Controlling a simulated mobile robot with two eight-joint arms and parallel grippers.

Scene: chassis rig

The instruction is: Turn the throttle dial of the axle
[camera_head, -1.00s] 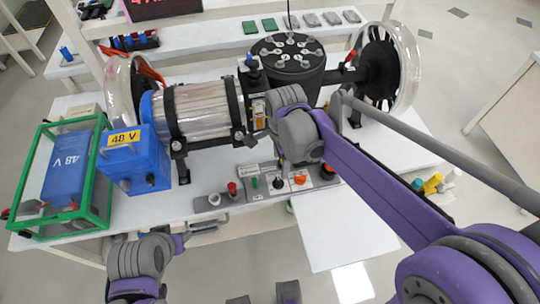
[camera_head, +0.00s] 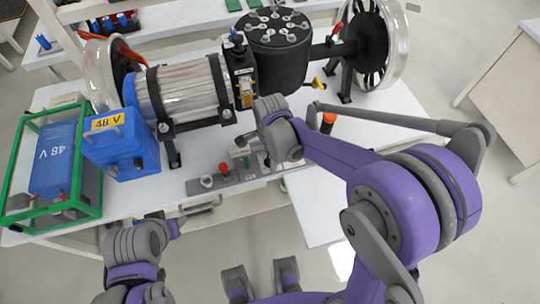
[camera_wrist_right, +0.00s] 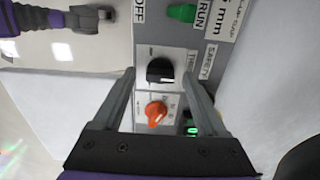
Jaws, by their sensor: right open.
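In the right wrist view, a black dial (camera_wrist_right: 160,70) with a white pointer line sits on a white plate. Its side label is partly cut off and starts like "THR". An orange dial (camera_wrist_right: 156,112) is just below it. My right gripper (camera_wrist_right: 162,75) is open, its fingers on either side of the black dial, with nothing held. I cannot tell whether they touch it. In the head view my right wrist (camera_head: 283,138) hides the dials on the grey control strip (camera_head: 240,179). The axle drum (camera_head: 185,92) lies behind.
A red button (camera_head: 224,168) stands on the strip. A green button (camera_wrist_right: 182,13) shows beside the black dial. A blue 48 V box (camera_head: 120,150) and a green-framed case (camera_head: 98,170) stand at the left. A black cylinder (camera_head: 280,60) stands behind my right wrist.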

